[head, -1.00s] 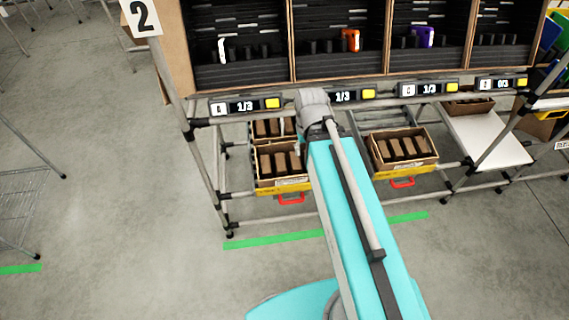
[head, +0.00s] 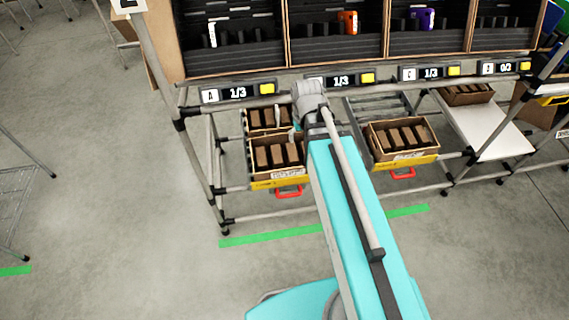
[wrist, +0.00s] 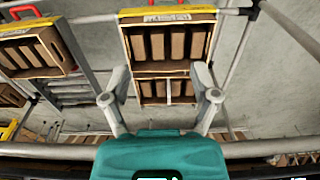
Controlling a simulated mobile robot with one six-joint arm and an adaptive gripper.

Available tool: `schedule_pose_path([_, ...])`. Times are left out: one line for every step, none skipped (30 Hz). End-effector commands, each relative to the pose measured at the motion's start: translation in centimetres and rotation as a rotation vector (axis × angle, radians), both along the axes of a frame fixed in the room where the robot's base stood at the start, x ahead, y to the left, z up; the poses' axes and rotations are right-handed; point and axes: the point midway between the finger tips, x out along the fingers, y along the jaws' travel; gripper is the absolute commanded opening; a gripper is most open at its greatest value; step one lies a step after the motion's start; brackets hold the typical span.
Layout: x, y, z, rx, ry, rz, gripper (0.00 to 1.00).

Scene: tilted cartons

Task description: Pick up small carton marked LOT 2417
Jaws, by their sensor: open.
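Small brown cartons stand in open cardboard boxes on the rack's lower level. One group (head: 277,155) is in the front left box, and it also shows in the wrist view (wrist: 168,44). More cartons (head: 268,117) are in the box behind it, visible in the wrist view (wrist: 167,90). No LOT 2417 mark can be read on any carton. My gripper (wrist: 160,72) is open and empty in the wrist view, its fingers apart over the area of these two boxes. In the head view my arm mostly hides the gripper.
Another box of cartons (head: 403,138) stands to the right of my arm. Above are black shelf bays with an orange item (head: 348,21), a purple item (head: 423,18) and a display rail (head: 238,92). Rack posts (head: 196,150) and tubes surround the boxes. The floor in front is clear.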

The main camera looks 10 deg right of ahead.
Motion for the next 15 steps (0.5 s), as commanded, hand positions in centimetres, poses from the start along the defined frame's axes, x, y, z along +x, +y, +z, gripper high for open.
schedule_pose_path([1.1, 0.0, -2.1, 0.0, -0.011, 0.0, 0.77])
schedule_pose_path([1.5, -0.1, -2.7, 0.001, -0.019, 0.0, 0.77])
schedule_pose_path([2.2, -0.1, -3.4, 0.001, -0.029, 0.001, 0.77])
schedule_pose_path([2.6, -0.1, -4.0, 0.001, -0.036, 0.001, 0.77])
schedule_pose_path([3.0, -0.2, -4.5, 0.001, -0.043, 0.001, 0.77])
schedule_pose_path([3.6, -0.2, -5.3, 0.001, -0.053, 0.001, 0.77])
schedule_pose_path([4.1, -0.2, -5.8, 0.001, -0.061, 0.001, 0.77])
schedule_pose_path([4.6, -0.2, -6.4, 0.001, -0.068, 0.002, 0.77])
schedule_pose_path([5.1, -0.3, -7.1, 0.0, -0.078, 0.002, 0.77])
schedule_pose_path([5.6, -0.3, -7.7, 0.0, -0.085, 0.002, 0.77])
schedule_pose_path([6.1, -0.3, -8.2, 0.0, -0.093, 0.002, 0.77])
schedule_pose_path([6.7, -0.4, -8.9, 0.001, -0.102, 0.002, 0.77])
schedule_pose_path([7.1, -0.4, -9.5, 0.001, -0.109, 0.002, 0.77])
schedule_pose_path([7.6, -0.4, -10.0, 0.001, -0.117, 0.002, 0.77])
schedule_pose_path([8.2, -0.4, -10.7, 0.001, -0.127, 0.002, 0.77])
